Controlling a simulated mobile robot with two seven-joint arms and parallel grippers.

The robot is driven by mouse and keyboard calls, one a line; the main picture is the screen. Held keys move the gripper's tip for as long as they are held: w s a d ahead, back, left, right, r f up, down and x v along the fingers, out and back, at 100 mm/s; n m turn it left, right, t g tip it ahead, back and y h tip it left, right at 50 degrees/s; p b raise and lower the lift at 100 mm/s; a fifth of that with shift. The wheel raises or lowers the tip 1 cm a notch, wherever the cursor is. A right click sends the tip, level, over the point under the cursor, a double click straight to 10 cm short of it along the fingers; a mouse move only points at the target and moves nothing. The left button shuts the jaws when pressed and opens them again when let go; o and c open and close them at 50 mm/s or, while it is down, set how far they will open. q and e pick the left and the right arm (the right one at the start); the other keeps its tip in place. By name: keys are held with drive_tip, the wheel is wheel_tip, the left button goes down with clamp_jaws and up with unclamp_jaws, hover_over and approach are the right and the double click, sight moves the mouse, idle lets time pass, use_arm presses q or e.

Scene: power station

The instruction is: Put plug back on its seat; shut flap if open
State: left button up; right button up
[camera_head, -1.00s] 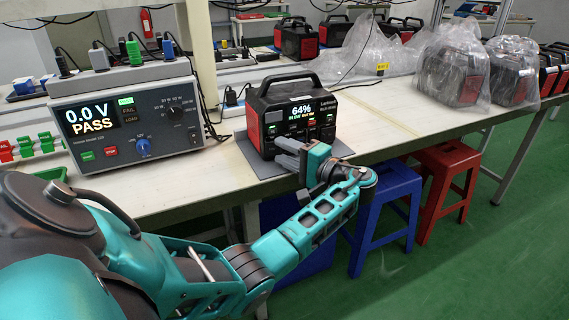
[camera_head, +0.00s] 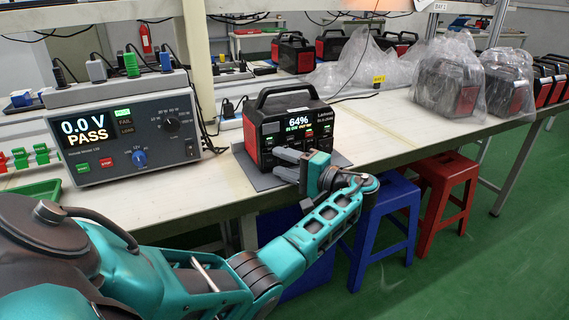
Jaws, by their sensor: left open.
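The black and red power station (camera_head: 258,128) stands on a grey mat (camera_head: 258,178), its screen reading 64%. My left gripper (camera_head: 280,164) is open in front of the lower part of its front panel, fingers pointing left and apart from each other. They hide part of the ports; I cannot tell whether a flap there is open or shut. The tester (camera_head: 105,158) at left shows 0.0 V PASS. On its top strip stand a grey plug (camera_head: 96,70), a green plug (camera_head: 131,65) and a blue plug (camera_head: 166,61), with cables. My right gripper is not in view.
Green and red connectors (camera_head: 40,154) and a green tray (camera_head: 38,190) lie at the left. Bagged power stations (camera_head: 443,88) stand at the right. The bench is clear right of the mat. Blue (camera_head: 385,205) and red (camera_head: 444,178) stools stand below.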

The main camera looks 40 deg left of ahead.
use_arm(q)
drive_tip(key=w+d, duration=0.2)
drive_tip(key=d, duration=1)
drive_tip(key=shift+d, duration=0.4)
